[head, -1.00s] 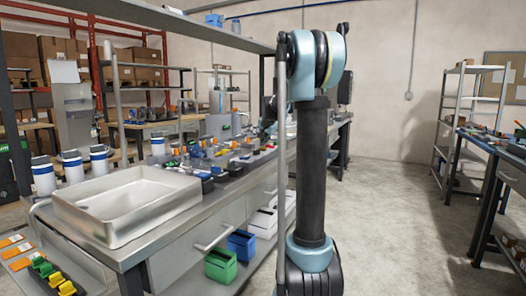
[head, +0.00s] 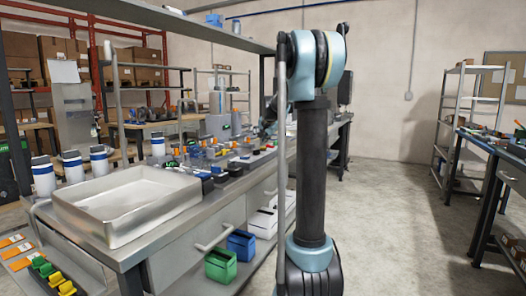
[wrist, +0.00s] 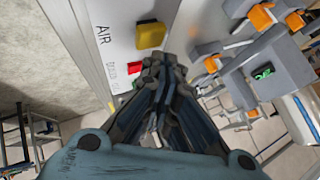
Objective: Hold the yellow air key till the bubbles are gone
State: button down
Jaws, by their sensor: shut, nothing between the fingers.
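The yellow key (wrist: 151,36) sits on a pale panel printed "AIR" in the wrist view. A small red piece (wrist: 135,68) is on the same panel, below the key. My gripper (wrist: 160,63) is shut and empty. Its fingertips are just below the yellow key in the picture; I cannot tell whether they touch it. No bubbles can be made out in either view. In the head view my arm covers part of the bench, and my gripper cannot be made out there.
Grey units with orange tops (wrist: 262,16) and a green-lit display (wrist: 263,72) stand right of my gripper. Open floor lies to the right.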

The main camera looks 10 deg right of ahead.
jog(key=shift+f, duration=0.15)
jog(key=shift+f, duration=0.2)
jog(key=shift+f, duration=0.55)
dwell(1.1)
jog(key=shift+r, duration=0.2)
dwell(5.2)
jog(key=shift+r, duration=0.75)
